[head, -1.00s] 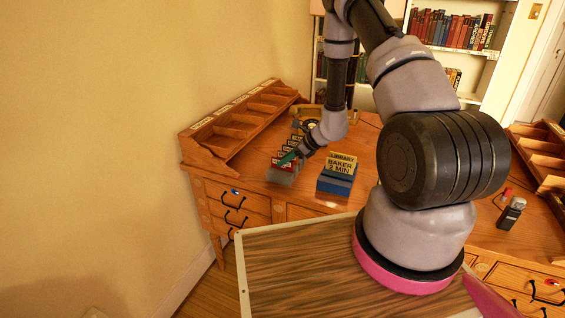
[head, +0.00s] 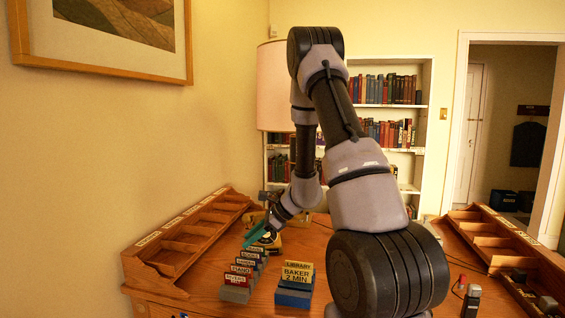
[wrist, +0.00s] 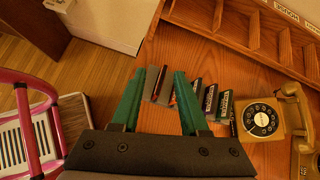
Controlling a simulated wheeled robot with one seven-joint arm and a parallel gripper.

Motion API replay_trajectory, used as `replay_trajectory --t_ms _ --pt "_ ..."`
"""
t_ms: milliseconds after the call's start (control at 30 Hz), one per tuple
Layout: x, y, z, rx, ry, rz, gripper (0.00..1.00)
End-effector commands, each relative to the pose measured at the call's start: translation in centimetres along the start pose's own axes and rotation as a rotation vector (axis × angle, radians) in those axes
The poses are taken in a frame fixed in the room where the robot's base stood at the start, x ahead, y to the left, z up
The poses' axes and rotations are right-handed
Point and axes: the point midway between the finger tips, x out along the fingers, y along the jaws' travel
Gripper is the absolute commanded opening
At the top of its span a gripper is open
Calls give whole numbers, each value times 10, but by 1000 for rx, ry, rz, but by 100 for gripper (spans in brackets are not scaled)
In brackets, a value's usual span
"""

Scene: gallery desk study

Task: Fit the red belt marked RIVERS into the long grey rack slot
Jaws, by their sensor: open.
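The red belt marked RIVERS (head: 237,280) stands at the near end of a row of labelled belts, label facing me. Below it is the grey rack (head: 234,294); how deep the belt sits in a slot I cannot tell. My gripper (head: 259,236), with teal fingers, is above the far part of the row in the head view, clear of the red belt. In the wrist view my gripper (wrist: 158,72) is open with nothing gripped. The grey rack (wrist: 162,86) and dark belts show beyond and between the fingers; the red belt is hard to make out there.
A blue block with a yellow sign, LIBRARY BAKER 2 MIN (head: 296,284), stands right of the rack. A wooden pigeonhole unit (head: 185,240) lines the desk's left side. A rotary telephone (wrist: 262,119) stands past the row. Another unit (head: 490,235) is at right.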

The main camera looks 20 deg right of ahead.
Motion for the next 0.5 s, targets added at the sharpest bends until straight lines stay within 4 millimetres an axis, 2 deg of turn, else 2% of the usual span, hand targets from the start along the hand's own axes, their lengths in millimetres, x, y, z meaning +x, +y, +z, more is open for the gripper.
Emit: replay_trajectory --t_ms 33,100,200,300,500 --pt "-20 3 30 -99 -12 10 44" --pt "-43 13 61 -232 -17 34 44" --pt "-77 32 97 -422 -8 65 44" --pt "-111 53 126 -613 18 88 44" --pt "-177 98 162 -988 121 110 44"
